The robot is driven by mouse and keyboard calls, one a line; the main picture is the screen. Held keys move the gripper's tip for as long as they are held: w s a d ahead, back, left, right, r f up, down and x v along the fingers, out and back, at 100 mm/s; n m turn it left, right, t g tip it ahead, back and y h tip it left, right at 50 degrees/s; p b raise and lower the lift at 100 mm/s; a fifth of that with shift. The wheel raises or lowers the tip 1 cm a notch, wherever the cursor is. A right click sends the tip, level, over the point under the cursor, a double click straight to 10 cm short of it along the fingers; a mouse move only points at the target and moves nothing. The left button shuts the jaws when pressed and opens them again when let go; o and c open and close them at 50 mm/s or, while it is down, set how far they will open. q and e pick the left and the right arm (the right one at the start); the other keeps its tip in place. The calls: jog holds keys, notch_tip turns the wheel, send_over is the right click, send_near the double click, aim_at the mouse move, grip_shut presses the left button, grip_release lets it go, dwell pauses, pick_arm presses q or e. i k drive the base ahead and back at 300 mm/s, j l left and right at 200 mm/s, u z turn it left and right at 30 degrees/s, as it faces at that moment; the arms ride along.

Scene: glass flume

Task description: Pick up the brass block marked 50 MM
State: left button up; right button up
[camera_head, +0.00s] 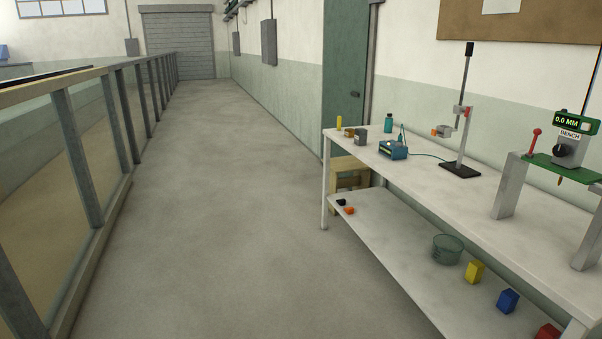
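A small brass-brown block (349,132) stands near the left end of the white workbench top (440,190). It is beside a grey block (361,138), which stands close to its right. A taller yellow piece (339,123) stands just to its left. The marking 50 MM cannot be read on any of these at this distance, so I cannot tell for sure which block carries it. Neither of my grippers is in view.
Nearby on the bench are a blue device (393,149), a teal bottle (388,122) and a stand (461,168). A green gauge frame (563,165) is at right. The lower shelf (400,245) holds colored blocks. The floor (210,200) is clear between the glass flume (90,150) and bench.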

aim_at(349, 133)
jog(key=i+j+u, duration=0.2)
jog(key=i, duration=1.9)
jog(key=i+j+z, duration=0.1)
jog(key=i+z, duration=0.25)
jog(key=i, duration=0.2)
jog(key=i+j+z, duration=0.2)
jog(key=i+z, duration=0.15)
jog(key=i, duration=0.15)
jog(key=i+j+z, duration=0.35)
jog(key=i+z, duration=0.1)
jog(key=z, duration=0.2)
jog(key=i+j+z, duration=0.1)
jog(key=z, duration=0.2)
